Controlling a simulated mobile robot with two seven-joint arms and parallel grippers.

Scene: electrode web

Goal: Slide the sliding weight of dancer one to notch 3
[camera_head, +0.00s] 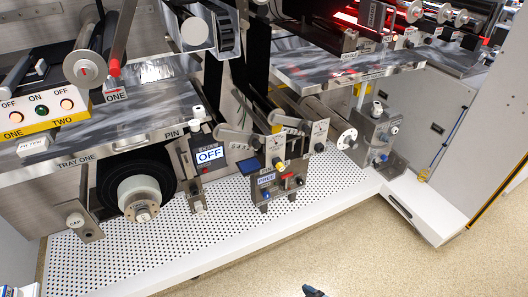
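Two grey dancer-like arms stand side by side above the perforated shelf: a nearer one (237,137) and one to its right (290,122). Each ends at an upright marked plate, the nearer plate (275,149) and the right plate (319,133). I cannot read which is dancer one, nor make out the sliding weight or notch numbers. A yellow knob (278,164) sits below the nearer plate. A dark tip at the bottom edge, likely my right gripper (314,292), is mostly cut off. A sliver at the bottom left corner may be my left gripper (8,291). Both are far from the arms.
A black roll with a white core (138,192) hangs at left. An OFF sign (209,155) and a FREE label (266,179) are on nearby blocks. The perforated shelf (110,262) runs below. Metal trays (340,65) overhang from above. The floor (370,250) in front is clear.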

